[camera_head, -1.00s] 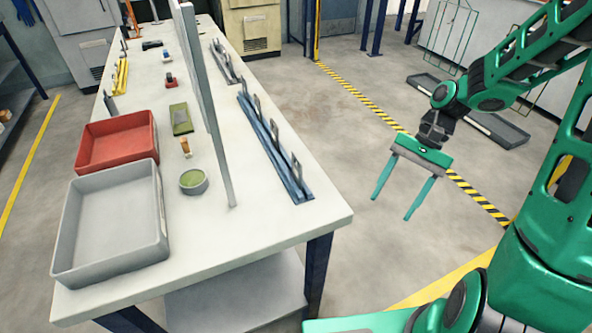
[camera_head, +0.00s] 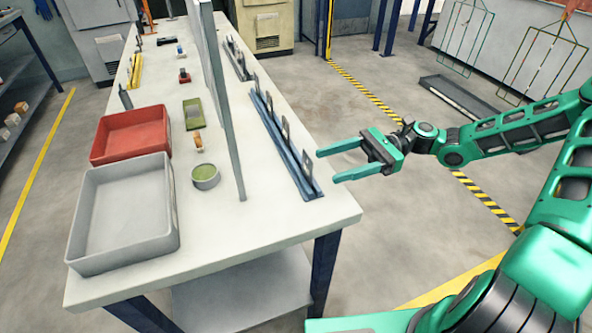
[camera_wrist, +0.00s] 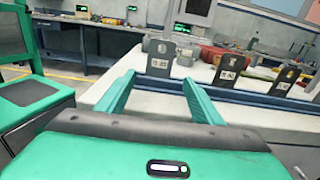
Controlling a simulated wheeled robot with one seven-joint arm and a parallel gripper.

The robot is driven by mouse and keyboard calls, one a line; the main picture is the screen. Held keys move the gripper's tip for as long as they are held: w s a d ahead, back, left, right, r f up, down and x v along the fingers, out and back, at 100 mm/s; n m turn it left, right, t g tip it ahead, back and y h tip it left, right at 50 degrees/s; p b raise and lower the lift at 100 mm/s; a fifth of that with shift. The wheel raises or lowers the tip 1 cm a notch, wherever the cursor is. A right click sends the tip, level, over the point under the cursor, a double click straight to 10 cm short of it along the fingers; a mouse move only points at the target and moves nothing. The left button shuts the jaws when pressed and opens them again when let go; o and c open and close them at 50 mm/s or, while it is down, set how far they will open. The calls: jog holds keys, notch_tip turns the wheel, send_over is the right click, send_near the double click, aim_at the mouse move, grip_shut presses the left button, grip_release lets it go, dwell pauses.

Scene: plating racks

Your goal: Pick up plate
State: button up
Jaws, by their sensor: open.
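Several small dark grey plates stand upright in a row in a long blue rack (camera_head: 272,138) along the table's right edge. The nearest plate (camera_head: 307,163) is at the rack's near end. My gripper (camera_head: 326,166) is open and empty, just right of this plate, with both fingers pointing left toward it. In the wrist view the nearest plate (camera_wrist: 160,58) shows beyond and between the open fingertips (camera_wrist: 158,79), apart from them. Two more plates, a middle one (camera_wrist: 227,70) and a farther one (camera_wrist: 285,80), stand to its right, each with a hole and a pale printed label.
The white table (camera_head: 240,240) also holds a grey tray (camera_head: 123,215), a red tray (camera_head: 130,135), a round green-filled dish (camera_head: 205,176) and a tall thin divider (camera_head: 228,120) left of the rack. Wire frames (camera_head: 545,60) hang at the back right.

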aim_at(307, 170)
jog(key=x, duration=0.6)
jog(key=shift+a+r, duration=0.1)
jog(key=shift+a, duration=0.05)
jog(key=shift+r+x, duration=0.2)
jog(key=shift+x, duration=2.45)
jog(key=shift+s, duration=0.2)
jog(key=c, duration=1.2)
